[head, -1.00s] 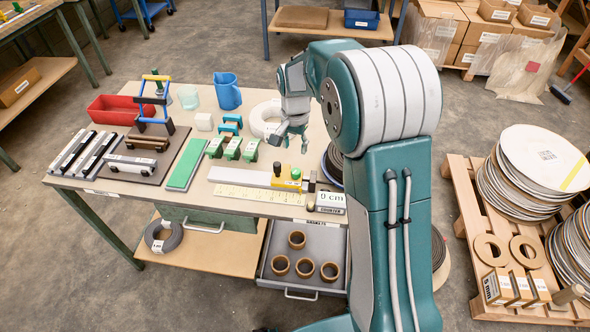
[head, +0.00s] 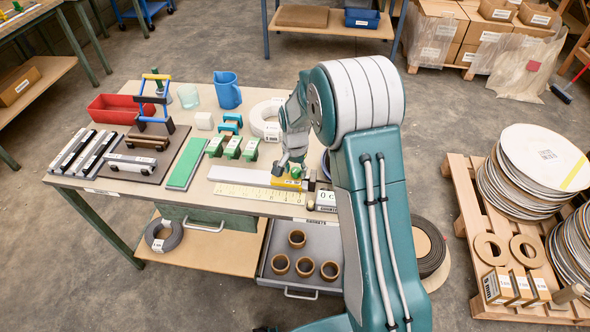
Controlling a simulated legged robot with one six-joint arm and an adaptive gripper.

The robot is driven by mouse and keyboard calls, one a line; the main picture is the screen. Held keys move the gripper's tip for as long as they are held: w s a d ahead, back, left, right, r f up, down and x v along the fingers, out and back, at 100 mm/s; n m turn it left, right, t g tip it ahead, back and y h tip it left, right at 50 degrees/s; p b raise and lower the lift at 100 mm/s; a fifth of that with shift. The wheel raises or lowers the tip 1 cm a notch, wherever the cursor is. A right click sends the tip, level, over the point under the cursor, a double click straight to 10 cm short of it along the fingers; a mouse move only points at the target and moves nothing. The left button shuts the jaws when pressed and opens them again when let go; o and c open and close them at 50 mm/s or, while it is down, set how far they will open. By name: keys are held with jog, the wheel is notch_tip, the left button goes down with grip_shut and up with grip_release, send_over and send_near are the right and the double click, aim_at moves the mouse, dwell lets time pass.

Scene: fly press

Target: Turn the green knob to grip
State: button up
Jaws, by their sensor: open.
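The green knob (head: 296,173) sits on top of a yellow block (head: 289,184) near the front edge of the workbench. The block stands at the right end of a pale flat bar and beside a yellow ruler. My gripper (head: 288,166) points down just above the block, its fingers open close to the knob. I cannot tell whether a finger touches the knob. The gripper partly hides the top of the block.
The yellow ruler (head: 262,194) and a length display (head: 326,199) lie at the front edge. Green clamps (head: 232,147) stand to the left, a white coil (head: 264,122) behind. An open drawer (head: 300,252) holding several brown rings juts out below.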

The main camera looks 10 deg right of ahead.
grip_shut()
jog(key=shift+n, duration=0.3)
jog(key=n, duration=1.1)
jog(key=shift+d, duration=0.15)
jog(key=shift+n, duration=0.3)
grip_release()
